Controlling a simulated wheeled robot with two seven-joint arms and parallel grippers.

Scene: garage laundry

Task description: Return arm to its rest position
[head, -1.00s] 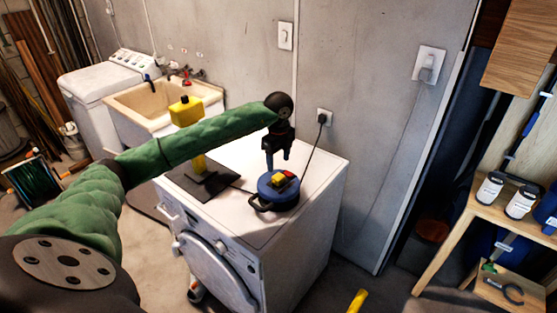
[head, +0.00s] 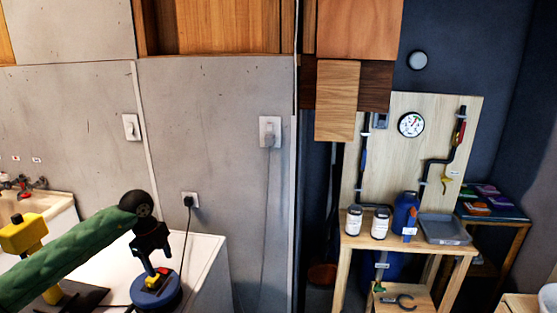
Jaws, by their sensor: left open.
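My left arm, in a green sleeve, comes in from the lower left in the head view. My left gripper (head: 156,262) is open and points down over the white dryer top (head: 205,258). Its fingertips are just above or at a round blue device (head: 158,294) with a yellow and red top; I cannot tell if they touch. The jaws hold nothing that I can see. My right gripper is not in view.
A yellow tool (head: 22,234) on a dark base stands behind my left arm. A sink (head: 45,207) is at the left. A cord runs from the wall socket (head: 190,200). A wooden workbench (head: 400,247) with bottles and a grey tray (head: 443,230) stands at the right.

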